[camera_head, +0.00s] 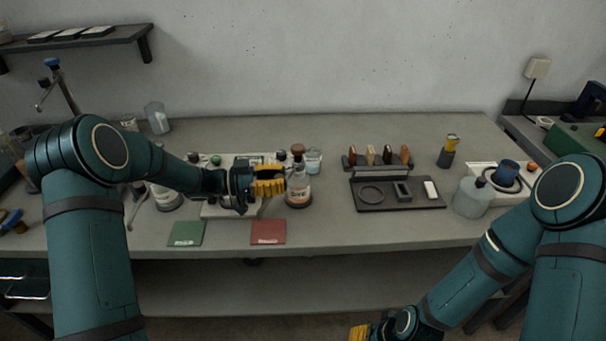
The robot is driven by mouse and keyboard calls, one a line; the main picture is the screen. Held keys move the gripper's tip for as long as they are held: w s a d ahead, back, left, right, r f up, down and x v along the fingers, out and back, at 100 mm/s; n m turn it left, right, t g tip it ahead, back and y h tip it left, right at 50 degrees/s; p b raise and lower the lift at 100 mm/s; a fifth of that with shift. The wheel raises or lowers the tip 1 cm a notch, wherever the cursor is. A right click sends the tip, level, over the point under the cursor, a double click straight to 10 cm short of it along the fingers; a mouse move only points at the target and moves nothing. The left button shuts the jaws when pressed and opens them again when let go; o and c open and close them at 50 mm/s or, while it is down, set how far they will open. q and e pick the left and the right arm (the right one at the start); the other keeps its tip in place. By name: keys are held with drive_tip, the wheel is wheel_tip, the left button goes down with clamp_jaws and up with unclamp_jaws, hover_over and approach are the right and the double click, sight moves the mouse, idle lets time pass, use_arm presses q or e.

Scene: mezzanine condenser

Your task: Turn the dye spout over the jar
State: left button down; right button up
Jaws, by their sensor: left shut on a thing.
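A clear bottle labelled DYE (299,191) with a brown top stands upright at the middle of the bench. My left gripper (270,182) is just left of this bottle, its yellow fingers shut on a small part that they mostly hide. I take it to be the dye spout; its direction cannot be made out. A pale glass jar (314,160) stands behind and right of the bottle; whether it is the task's jar is unclear. My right gripper (359,333) shows only a yellow fingertip at the bottom edge, below the bench front.
A white-based apparatus (215,210) stands behind and below my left gripper. A green mat (187,233) and a red mat (268,232) lie at the front edge. A dark tray (400,206), a handled-tool rack (377,162) and a squat bottle (471,198) are to the right.

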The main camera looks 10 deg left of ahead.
use_arm(q)
drive_tip(key=shift+w+a+m+g+h, duration=0.15)
drive_tip(key=shift+a+m+g, duration=0.3)
drive_tip(key=shift+g, duration=0.35)
drive_tip(key=shift+w+a+m+g+h, duration=0.15)
drive_tip(key=shift+a+m+g, duration=0.2)
drive_tip(key=shift+m+g, duration=0.35)
drive_tip(key=c, duration=0.7)
unclamp_jaws()
drive_tip(key=shift+s+a, duration=0.2)
drive_tip(key=shift+a, duration=1.7)
drive_tip(key=shift+s+a, duration=0.2)
drive_tip(key=shift+a, duration=1.65)
